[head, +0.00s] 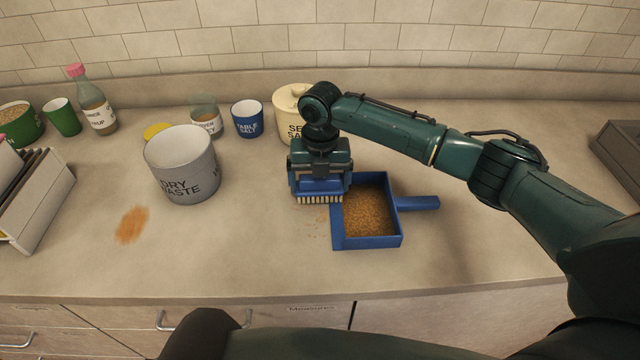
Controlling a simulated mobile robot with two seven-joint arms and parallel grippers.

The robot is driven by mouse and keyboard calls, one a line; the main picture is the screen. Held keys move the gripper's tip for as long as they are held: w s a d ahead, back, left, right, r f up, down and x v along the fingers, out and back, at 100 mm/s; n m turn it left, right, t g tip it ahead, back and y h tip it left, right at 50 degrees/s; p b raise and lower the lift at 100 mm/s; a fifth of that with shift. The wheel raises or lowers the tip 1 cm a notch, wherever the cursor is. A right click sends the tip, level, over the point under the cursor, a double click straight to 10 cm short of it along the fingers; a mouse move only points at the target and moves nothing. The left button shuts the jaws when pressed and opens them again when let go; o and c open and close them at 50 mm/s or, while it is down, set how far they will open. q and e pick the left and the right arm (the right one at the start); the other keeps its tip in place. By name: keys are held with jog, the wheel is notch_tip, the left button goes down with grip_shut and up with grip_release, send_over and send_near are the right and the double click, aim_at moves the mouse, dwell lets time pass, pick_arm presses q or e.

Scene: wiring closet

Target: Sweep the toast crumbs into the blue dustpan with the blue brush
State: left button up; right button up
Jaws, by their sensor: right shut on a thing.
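The blue dustpan (394,240) lies on the counter at the centre right, its handle pointing right. A layer of brown toast crumbs (368,212) covers its floor. A few loose crumbs (316,222) lie on the counter just left of the pan. My right gripper (320,178) points down and is shut on the blue brush (318,190). The brush's pale bristles (320,200) are down at the counter by the pan's left edge. The gripper hides most of the brush's top. My left gripper is not in view.
A grey dry waste bin (182,170) stands to the left, with an orange-brown smear (132,225) in front of it. Labelled cups and a bottle (95,105) line the back. A file rack (35,200) stands far left. The counter's front middle is clear.

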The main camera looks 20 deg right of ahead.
aim_at(322, 234)
jog(key=shift+s+a+p, duration=0.2)
jog(key=shift+s+p, duration=0.1)
jog(key=shift+s, duration=0.5)
jog(key=shift+s+a+f, duration=0.1)
jog(key=shift+s, duration=0.25)
jog(key=shift+s+a+f, duration=0.1)
jog(key=shift+s+a, duration=0.1)
jog(key=shift+s, duration=0.55)
jog(key=shift+s+a+f, duration=0.1)
jog(key=shift+s+a, duration=0.15)
jog(key=shift+s, duration=0.5)
jog(key=shift+s+a+f, duration=0.1)
jog(key=shift+s+a, duration=0.1)
jog(key=shift+s, duration=0.55)
jog(key=shift+s+a, duration=0.2)
jog(key=shift+s, duration=0.55)
jog(key=shift+s+a, duration=0.2)
jog(key=shift+s, duration=0.55)
jog(key=shift+r, duration=0.15)
jog(key=shift+w+r, duration=0.15)
jog(key=shift+r, duration=0.8)
